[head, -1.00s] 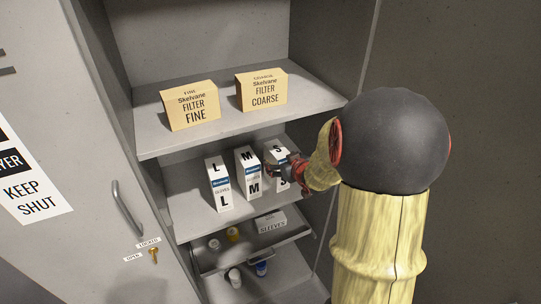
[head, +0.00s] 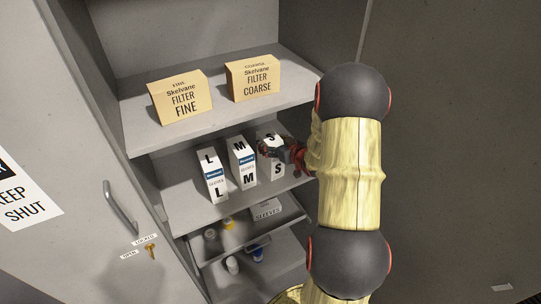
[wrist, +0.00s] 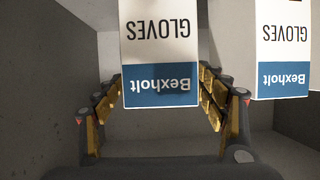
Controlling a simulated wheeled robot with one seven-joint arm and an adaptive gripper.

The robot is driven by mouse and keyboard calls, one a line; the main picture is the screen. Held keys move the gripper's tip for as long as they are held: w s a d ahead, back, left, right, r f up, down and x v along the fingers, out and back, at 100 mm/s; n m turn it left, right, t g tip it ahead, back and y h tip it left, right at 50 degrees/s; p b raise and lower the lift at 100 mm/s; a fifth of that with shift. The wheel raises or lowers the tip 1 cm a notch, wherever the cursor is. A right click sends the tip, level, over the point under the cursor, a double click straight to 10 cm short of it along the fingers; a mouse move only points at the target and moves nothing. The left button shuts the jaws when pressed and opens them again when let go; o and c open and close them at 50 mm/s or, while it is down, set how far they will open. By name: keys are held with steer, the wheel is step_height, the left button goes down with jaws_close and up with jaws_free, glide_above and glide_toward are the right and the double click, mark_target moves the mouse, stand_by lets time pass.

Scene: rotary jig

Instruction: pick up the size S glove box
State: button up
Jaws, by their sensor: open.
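The size S glove box (head: 278,171) is the rightmost of three white boxes on the middle cabinet shelf, upright, partly hidden behind my gripper. My gripper (head: 268,151) is at its front, open. In the wrist view, which is upside down, the box (wrist: 160,50) with its blue Bexholt band lies centred between the two open fingers (wrist: 161,82). Small gaps seem to show beside it; I cannot tell whether either finger touches. Its size letter is out of the wrist view.
The M box (head: 243,165) stands close to the left of the S box, and shows in the wrist view (wrist: 283,50). The L box (head: 211,175) is further left. Filter boxes (head: 180,96) stand on the shelf above. A sleeves box (head: 266,209) and bottles are below. The cabinet wall is at right.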

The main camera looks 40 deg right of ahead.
steer(key=shift+x, duration=0.9)
steer(key=shift+a, duration=0.1)
jaws_close()
stand_by(0.4)
